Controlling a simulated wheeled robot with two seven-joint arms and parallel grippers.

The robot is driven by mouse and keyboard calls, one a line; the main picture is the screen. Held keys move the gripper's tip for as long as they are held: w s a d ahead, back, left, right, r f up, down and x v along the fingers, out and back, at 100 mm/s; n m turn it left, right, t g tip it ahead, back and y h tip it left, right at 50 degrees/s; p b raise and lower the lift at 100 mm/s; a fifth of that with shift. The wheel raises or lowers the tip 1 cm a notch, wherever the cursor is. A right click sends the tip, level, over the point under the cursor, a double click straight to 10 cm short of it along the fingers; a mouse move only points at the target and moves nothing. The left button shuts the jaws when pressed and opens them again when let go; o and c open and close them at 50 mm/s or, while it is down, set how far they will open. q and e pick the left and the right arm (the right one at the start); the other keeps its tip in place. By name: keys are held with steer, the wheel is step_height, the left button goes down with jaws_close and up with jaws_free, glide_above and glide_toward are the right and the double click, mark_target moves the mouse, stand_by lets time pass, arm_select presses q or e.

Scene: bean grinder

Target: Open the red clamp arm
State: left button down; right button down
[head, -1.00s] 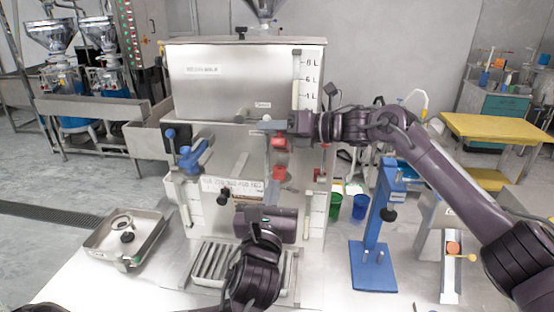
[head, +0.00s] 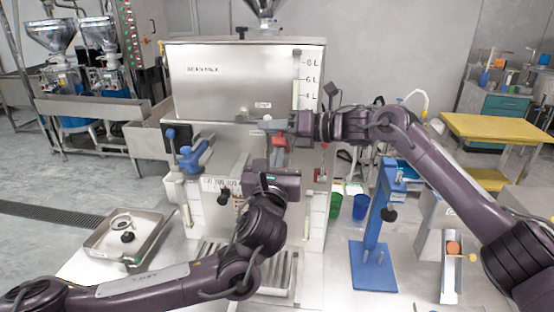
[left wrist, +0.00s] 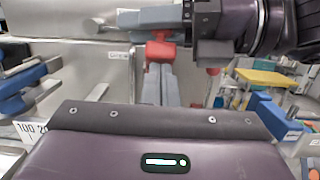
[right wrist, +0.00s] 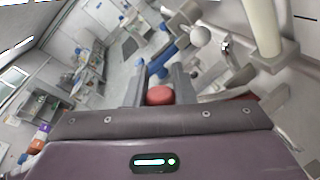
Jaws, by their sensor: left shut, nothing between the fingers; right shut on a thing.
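The red clamp arm (head: 279,141) is on the front of the steel grinder, right of its middle. My right gripper (head: 262,125) reaches in from the right at its upper end, jaws closed with the red part (right wrist: 159,95) between the fingers. My left gripper (head: 276,158) is below it, fingers shut, empty and pointing up. In the left wrist view, the left fingertips (left wrist: 160,72) are just below the red part (left wrist: 160,50); I cannot tell whether they touch. A lower red part is hidden behind my left gripper.
A blue-handled lever (head: 195,154) is left on the grinder front. A steel tray (head: 98,240) stands at the left. A blue stand (head: 374,255), a green cup (head: 335,205) and a blue cup (head: 360,207) stand at the right.

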arm_select(q)
steer(key=shift+w+a+r, duration=0.15)
steer(key=shift+w+r, duration=0.05)
steer(key=shift+r, duration=0.2)
steer(key=shift+w+a+r, duration=0.1)
steer(key=shift+w+r, duration=0.05)
steer(key=shift+r, duration=0.25)
arm_select(e)
steer(key=shift+s+a+f, duration=0.1)
steer(key=shift+s+a, duration=0.05)
steer(key=shift+a, duration=0.15)
steer(key=c, duration=1.6)
jaws_free()
steer(key=o, duration=0.4)
steer(key=shift+d+f, duration=0.1)
steer(key=shift+d, duration=0.05)
arm_select(q)
steer(key=shift+d+f, duration=0.1)
steer(key=shift+d, duration=0.15)
arm_select(e)
steer(key=shift+d, duration=0.1)
